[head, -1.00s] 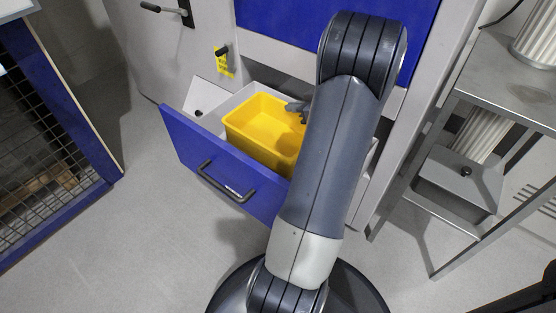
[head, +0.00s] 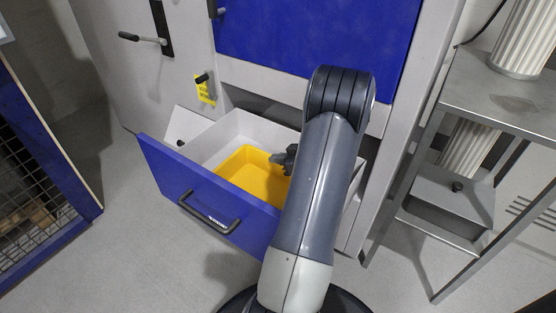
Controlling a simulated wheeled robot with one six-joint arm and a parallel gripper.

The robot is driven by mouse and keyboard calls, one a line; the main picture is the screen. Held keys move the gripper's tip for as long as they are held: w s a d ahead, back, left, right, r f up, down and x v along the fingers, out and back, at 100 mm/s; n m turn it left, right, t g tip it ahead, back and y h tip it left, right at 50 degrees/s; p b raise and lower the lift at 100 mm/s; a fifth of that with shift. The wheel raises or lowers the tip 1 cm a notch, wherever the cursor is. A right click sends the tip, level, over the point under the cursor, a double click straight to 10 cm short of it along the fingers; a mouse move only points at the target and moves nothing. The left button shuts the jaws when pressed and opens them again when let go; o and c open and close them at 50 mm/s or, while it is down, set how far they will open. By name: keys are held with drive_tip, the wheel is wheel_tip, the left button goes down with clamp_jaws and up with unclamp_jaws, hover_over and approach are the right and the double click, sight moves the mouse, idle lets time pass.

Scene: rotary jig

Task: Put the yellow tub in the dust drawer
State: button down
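The yellow tub (head: 247,172) is inside the open dust drawer (head: 205,197), which has a blue front, a dark handle and pale inner walls. The tub sits low, with its near part hidden behind the drawer front and its right part behind my arm. My gripper (head: 282,158) is at the tub's right far side, partly hidden by my arm. I cannot tell whether its fingers are on the tub's rim or apart from it.
A metal stand (head: 480,115) with a lidded grey box (head: 450,195) on its lower shelf is on the right. A blue-framed mesh cage (head: 40,190) stands on the left. Floor left of the drawer is clear.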

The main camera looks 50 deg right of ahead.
drive_tip(key=shift+f+b, duration=0.1)
drive_tip(key=shift+b, duration=0.2)
drive_tip(key=c, duration=1.6)
unclamp_jaws()
drive_tip(key=shift+r+p, duration=0.3)
drive_tip(key=shift+p, duration=0.1)
drive_tip(key=p+v, duration=0.1)
drive_tip(key=v, duration=0.6)
drive_tip(key=shift+s, duration=0.2)
